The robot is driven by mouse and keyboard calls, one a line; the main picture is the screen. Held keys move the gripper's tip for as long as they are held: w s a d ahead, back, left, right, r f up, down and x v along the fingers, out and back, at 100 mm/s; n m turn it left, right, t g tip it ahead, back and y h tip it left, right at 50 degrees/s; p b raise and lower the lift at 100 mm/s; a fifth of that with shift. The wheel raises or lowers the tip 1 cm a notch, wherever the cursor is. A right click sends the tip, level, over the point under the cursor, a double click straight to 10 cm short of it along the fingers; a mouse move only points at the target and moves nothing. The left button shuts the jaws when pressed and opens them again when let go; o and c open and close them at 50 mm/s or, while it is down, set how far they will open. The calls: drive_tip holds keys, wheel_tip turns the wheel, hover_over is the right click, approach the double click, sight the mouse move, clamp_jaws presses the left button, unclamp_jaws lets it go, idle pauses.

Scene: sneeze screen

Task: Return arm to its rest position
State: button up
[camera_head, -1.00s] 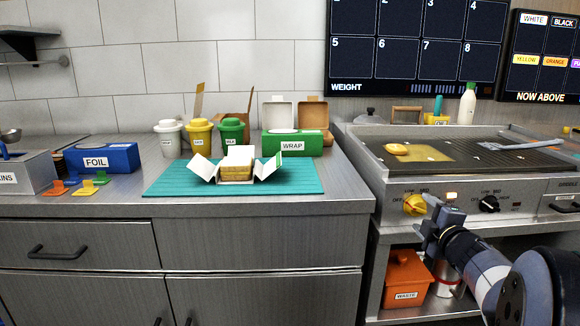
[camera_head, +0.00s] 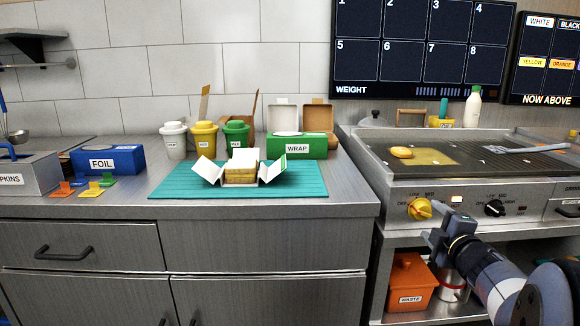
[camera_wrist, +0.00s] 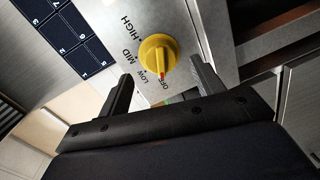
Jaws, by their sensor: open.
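My gripper (camera_head: 438,238) is in front of the griddle's control panel, near the yellow knob (camera_head: 419,209), at the lower right of the head view. In the wrist view my gripper (camera_wrist: 160,95) has its two fingers spread apart with nothing held between them. The yellow knob (camera_wrist: 156,55) shows just beyond and between the fingertips, beside the printed OFF, LOW, MID and HIGH marks. I see no contact between fingers and knob. My arm reaches in from the lower right corner.
The griddle (camera_head: 470,150) holds a yellowish piece of food (camera_head: 401,153). An orange waste bin (camera_head: 410,282) sits on the shelf below my gripper. A teal mat (camera_head: 300,184) on the left counter bears an open white box (camera_head: 272,168). A black knob (camera_head: 494,208) is right of the gripper.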

sight(426, 214)
drive_tip(key=s+p, duration=0.1)
drive_tip(key=s, duration=0.6)
drive_tip(key=w+b, duration=0.1)
drive_tip(key=w, duration=1)
drive_tip(key=m+p, duration=0.2)
drive_tip(key=shift+r+m, duration=0.1)
drive_tip(key=shift+m, duration=0.2)
drive_tip(key=m+p, duration=0.4)
drive_tip(key=m, duration=0.2)
drive_tip(key=shift+y+p, duration=0.3)
drive_tip(key=shift+y, duration=0.1)
drive_tip(key=m+p, duration=0.3)
drive_tip(key=m, duration=0.1)
drive_tip(key=shift+t, duration=0.3)
drive_tip(key=m+p, duration=0.3)
drive_tip(key=m, duration=0.1)
drive_tip(key=shift+y+p, duration=0.35)
drive_tip(key=shift+y, duration=0.05)
drive_tip(key=shift+s+d+f+m, duration=0.15)
drive_tip(key=shift+s+f+m, duration=0.15)
drive_tip(key=shift+m, duration=0.1)
drive_tip(key=s, duration=0.4)
drive_tip(key=shift+d+f, duration=0.1)
drive_tip(key=shift+d, duration=0.1)
drive_tip(key=shift+s, duration=0.25)
